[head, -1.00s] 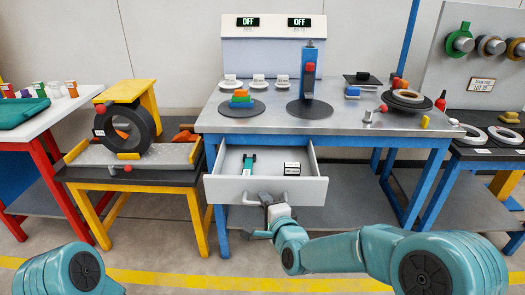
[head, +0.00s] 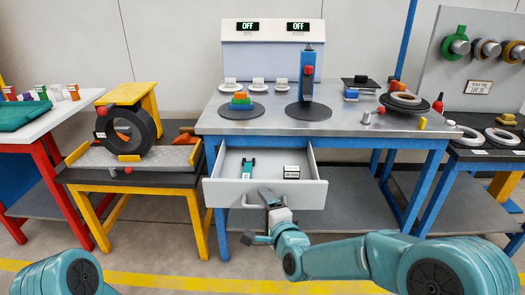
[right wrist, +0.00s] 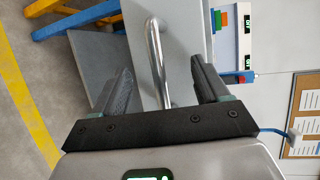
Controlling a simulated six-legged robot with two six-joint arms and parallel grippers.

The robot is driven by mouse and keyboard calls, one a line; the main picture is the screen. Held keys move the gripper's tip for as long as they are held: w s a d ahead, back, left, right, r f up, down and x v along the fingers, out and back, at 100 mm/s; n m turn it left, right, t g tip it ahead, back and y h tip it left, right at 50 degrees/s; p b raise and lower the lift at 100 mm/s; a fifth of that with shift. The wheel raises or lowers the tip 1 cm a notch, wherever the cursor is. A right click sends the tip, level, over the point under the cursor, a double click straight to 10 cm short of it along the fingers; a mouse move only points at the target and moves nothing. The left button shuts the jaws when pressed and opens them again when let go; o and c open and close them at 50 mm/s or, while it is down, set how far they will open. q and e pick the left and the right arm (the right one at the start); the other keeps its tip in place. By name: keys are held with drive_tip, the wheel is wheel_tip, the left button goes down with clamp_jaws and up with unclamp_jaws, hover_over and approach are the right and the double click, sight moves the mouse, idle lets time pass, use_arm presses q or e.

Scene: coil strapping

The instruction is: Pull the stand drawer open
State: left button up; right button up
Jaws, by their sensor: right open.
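The stand drawer (head: 225,193) is pulled out from under the grey-topped, blue-legged stand (head: 330,125), and its inside shows. Its metal bar handle (head: 246,203) is on the front; the bar also shows in the right wrist view (right wrist: 157,55). My right gripper (head: 268,194) is at the handle in front of the drawer. In the right wrist view, its dark fingers (right wrist: 163,82) are apart, with the bar between them and a gap on each side. A teal tool (head: 248,167) and a small black-and-white box (head: 291,171) lie in the drawer. My left gripper is out of view.
Left of the stand, a yellow-legged bench (head: 130,178) holds a black coil. A black-topped table (head: 490,148) with rings stands at the right. The floor before the drawer shows a yellow line (head: 170,278).

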drive_tip(key=shift+b+v, duration=0.95)
drive_tip(key=shift+v, duration=1.65)
drive_tip(key=s+d+f+n+g+h, duration=0.1)
drive_tip(key=s+d+f+n+g, duration=0.15)
drive_tip(key=f, duration=0.45)
drive_tip(key=s+d+f+n+g, duration=0.1)
drive_tip(key=s+f+g, duration=0.15)
drive_tip(key=f, duration=0.45)
drive_tip(key=s+d+f+n+g+h, duration=0.1)
drive_tip(key=s+d+f+n, duration=0.15)
drive_tip(key=f, duration=0.45)
drive_tip(key=s+d+f+n+g, duration=0.1)
drive_tip(key=s+f+n+g, duration=0.15)
drive_tip(key=s+f, duration=0.4)
drive_tip(key=s+d+f+n+g, duration=0.1)
drive_tip(key=s+f+n+g, duration=0.15)
drive_tip(key=s, duration=0.65)
drive_tip(key=s+d+f+n+g, duration=0.1)
drive_tip(key=s+f+n+g, duration=0.1)
drive_tip(key=s+f+g, duration=0.45)
wheel_tip(320, 180, up, 29)
drive_tip(key=t+p, duration=0.3)
drive_tip(key=p, duration=2.4)
drive_tip(key=shift+s+y+p, duration=0.3)
